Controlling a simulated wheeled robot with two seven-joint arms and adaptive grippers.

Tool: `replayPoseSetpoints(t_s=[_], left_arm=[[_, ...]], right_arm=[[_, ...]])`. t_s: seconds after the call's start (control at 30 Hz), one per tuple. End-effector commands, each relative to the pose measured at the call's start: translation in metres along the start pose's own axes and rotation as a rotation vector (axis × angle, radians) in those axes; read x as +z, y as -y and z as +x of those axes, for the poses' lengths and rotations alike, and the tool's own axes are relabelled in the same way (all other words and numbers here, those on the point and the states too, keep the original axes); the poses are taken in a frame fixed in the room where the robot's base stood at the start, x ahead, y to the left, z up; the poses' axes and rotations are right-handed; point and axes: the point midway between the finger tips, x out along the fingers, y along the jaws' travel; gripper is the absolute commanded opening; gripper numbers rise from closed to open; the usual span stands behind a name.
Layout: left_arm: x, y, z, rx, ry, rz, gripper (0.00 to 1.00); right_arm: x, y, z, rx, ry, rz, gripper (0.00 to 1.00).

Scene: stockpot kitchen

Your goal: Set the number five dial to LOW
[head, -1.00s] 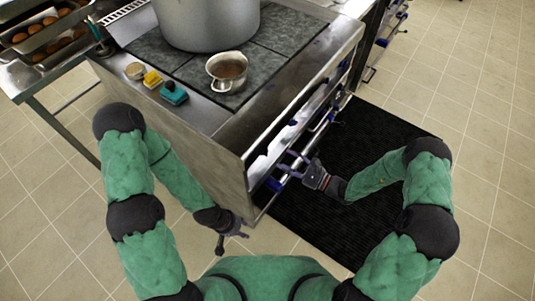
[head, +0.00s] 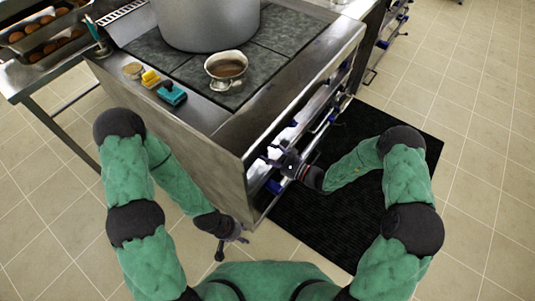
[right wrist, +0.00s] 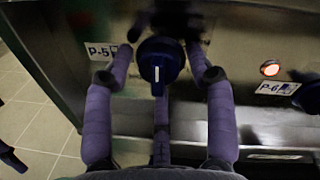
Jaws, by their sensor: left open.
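The number five dial (right wrist: 160,62) is a dark blue round knob in the middle of the right wrist view. Its white mark runs straight up and down in the picture. The P-5 label (right wrist: 101,50) sits to its left, partly covered by a finger. My right gripper (right wrist: 163,56) is open, with purple fingers on both sides of the dial and gaps between. In the head view my right gripper (head: 278,162) is at the stove's front panel. My left gripper (head: 238,233) is open and empty, low beside the stove's near corner. No LOW marking is readable.
A lit orange lamp (right wrist: 270,68) and a P-6 label (right wrist: 275,88) are on the panel, with another dark knob (right wrist: 306,94) at the right edge. A stockpot (head: 208,20) and a small pan (head: 226,68) stand on the stove top. A black mat (head: 340,215) covers the floor.

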Motion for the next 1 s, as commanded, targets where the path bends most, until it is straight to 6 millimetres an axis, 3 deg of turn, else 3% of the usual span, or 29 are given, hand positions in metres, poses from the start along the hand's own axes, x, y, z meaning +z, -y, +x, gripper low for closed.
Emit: replayPoseSetpoints(t_s=[0.03,0.1,0.13,0.57,1.0], left_arm=[[0.0,0.0,0.0,0.0,0.0,0.0,0.41],[0.0,0.0,0.0,0.0,0.0,0.0,0.41],[0.0,0.0,0.0,0.0,0.0,0.0,0.41],[0.0,-0.002,-0.005,0.0,0.0,0.0,0.41],[0.001,-0.01,-0.028,0.0,0.0,0.0,0.41]], right_arm=[[0.0,0.0,0.0,0.0,0.0,0.0,0.32],[0.0,0.0,0.0,0.0,0.0,0.0,0.12],[0.0,0.0,0.0,0.0,0.0,0.0,0.07],[0.001,0.001,0.0,-0.003,0.004,0.062,0.07],[0.001,0.0,0.0,-0.019,0.028,0.412,0.07]])
